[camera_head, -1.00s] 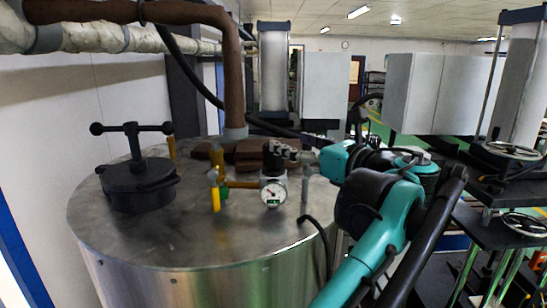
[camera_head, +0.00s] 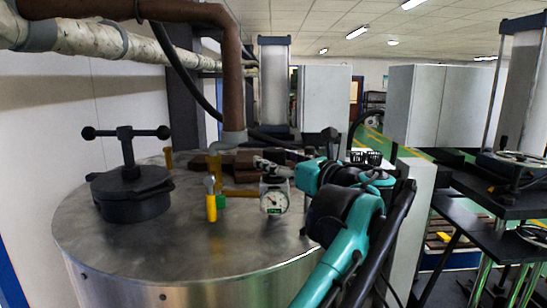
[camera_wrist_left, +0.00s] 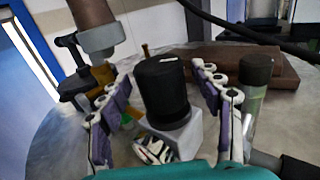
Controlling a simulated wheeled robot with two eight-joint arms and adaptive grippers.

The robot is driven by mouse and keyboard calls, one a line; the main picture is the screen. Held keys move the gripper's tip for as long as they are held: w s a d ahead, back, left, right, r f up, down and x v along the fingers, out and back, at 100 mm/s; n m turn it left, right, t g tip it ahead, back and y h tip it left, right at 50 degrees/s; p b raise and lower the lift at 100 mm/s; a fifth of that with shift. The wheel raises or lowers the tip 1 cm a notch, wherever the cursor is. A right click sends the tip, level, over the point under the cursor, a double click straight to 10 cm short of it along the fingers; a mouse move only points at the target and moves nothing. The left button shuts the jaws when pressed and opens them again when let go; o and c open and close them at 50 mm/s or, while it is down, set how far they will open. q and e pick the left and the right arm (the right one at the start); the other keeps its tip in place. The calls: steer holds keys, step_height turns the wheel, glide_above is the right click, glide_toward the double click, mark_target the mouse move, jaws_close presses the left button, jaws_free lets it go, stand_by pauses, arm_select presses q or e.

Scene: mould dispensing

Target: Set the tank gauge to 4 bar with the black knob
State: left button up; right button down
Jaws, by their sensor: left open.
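The black knob (camera_wrist_left: 162,88) stands upright on the grey gauge housing (camera_wrist_left: 185,138) in the left wrist view. The white round gauge (camera_head: 274,203) faces front on the tank top (camera_head: 130,240) in the head view; its needle is too small to read surely. My left gripper (camera_head: 272,168) is at the knob above the gauge. In the left wrist view its fingers (camera_wrist_left: 162,76) are open, one on each side of the knob, with gaps showing. In the head view the gripper largely hides the knob. My right gripper is not in view.
A yellow-handled valve (camera_head: 211,205) stands left of the gauge. A black lid with a cross handle (camera_head: 130,190) is farther left. Brown blocks (camera_head: 240,163) lie behind the gauge. A brown pipe (camera_head: 232,80) rises behind. Bare tank top lies in front.

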arm_select(q)
steer(key=shift+x, duration=0.75)
steer(key=shift+s+d, duration=0.1)
steer(key=shift+s, duration=0.1)
steer(key=shift+w, duration=0.1)
steer(key=c, duration=1.2)
steer(key=shift+m+t+h, duration=0.3)
steer(key=shift+h, duration=0.1)
steer(key=m+t+h, duration=0.1)
steer(key=m+h, duration=0.1)
steer(key=h, duration=0.1)
steer(key=shift+t, duration=0.4)
steer(key=shift+m+t+h, duration=0.4)
steer(key=shift+m+h, duration=0.8)
steer(key=shift+h, duration=0.55)
steer(key=shift+m+t+h, duration=0.4)
steer(key=shift+m+h, duration=0.8)
steer(key=shift+h, duration=0.55)
